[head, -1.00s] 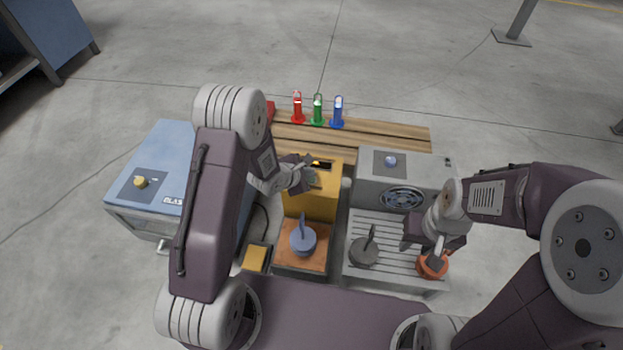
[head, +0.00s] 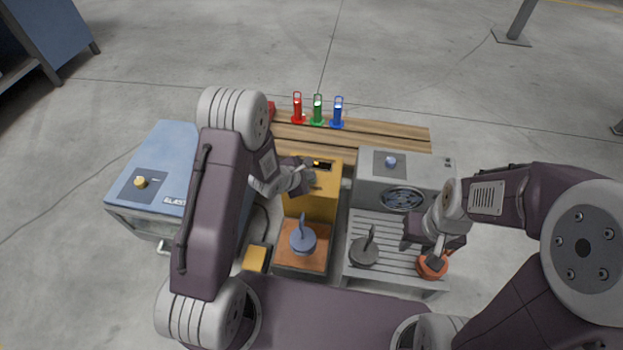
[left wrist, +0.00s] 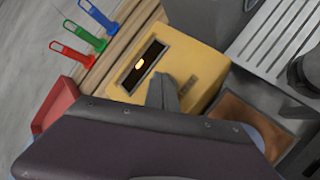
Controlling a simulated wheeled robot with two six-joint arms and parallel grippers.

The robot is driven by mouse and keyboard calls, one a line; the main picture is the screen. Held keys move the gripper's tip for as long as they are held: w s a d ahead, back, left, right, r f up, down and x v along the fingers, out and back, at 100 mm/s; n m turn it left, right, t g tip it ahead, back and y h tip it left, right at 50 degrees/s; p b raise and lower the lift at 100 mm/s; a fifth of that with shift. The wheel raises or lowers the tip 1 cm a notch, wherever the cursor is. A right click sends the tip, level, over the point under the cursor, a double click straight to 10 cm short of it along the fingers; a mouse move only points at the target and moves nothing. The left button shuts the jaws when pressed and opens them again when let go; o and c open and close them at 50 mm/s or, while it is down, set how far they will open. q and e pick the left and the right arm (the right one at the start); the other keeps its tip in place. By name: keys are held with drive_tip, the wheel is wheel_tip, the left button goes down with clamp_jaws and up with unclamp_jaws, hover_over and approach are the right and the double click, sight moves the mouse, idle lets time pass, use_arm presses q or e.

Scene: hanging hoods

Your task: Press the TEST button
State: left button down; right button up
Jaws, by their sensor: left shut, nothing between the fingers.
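The yellow box (head: 322,200) stands left of the middle, with a dark display (left wrist: 143,66) showing a small orange light on its top. A small brownish patch (left wrist: 188,87) lies on the same face; I cannot read any TEST lettering, and no button shows clearly. My left gripper (head: 309,181) is shut and empty, just over the box's top face. Its fingertips (left wrist: 163,90) show beside the display in the left wrist view; I cannot tell whether they touch. My right gripper (head: 437,256) is at an orange-red handled piece (head: 432,267); its grip is unclear.
A blue handled piece (head: 303,242) sits on the brown plate before the yellow box. A grey one (head: 364,253) sits on the ribbed grey tray (head: 395,230). A blue cabinet (head: 150,165) is left. Red, green and blue tagged pieces (head: 318,111) stand on wooden slats behind.

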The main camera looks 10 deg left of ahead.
sight(310, 182)
use_arm(q)
drive_tip(key=shift+f, duration=0.4)
idle(0.6)
drive_tip(key=shift+r, duration=0.1)
drive_tip(key=shift+r+p, duration=0.7)
drive_tip(key=shift+p, duration=0.35)
wheel_tip(310, 182, up, 5)
drive_tip(key=p, duration=0.6)
drive_tip(key=shift+r, duration=0.1)
idle(0.4)
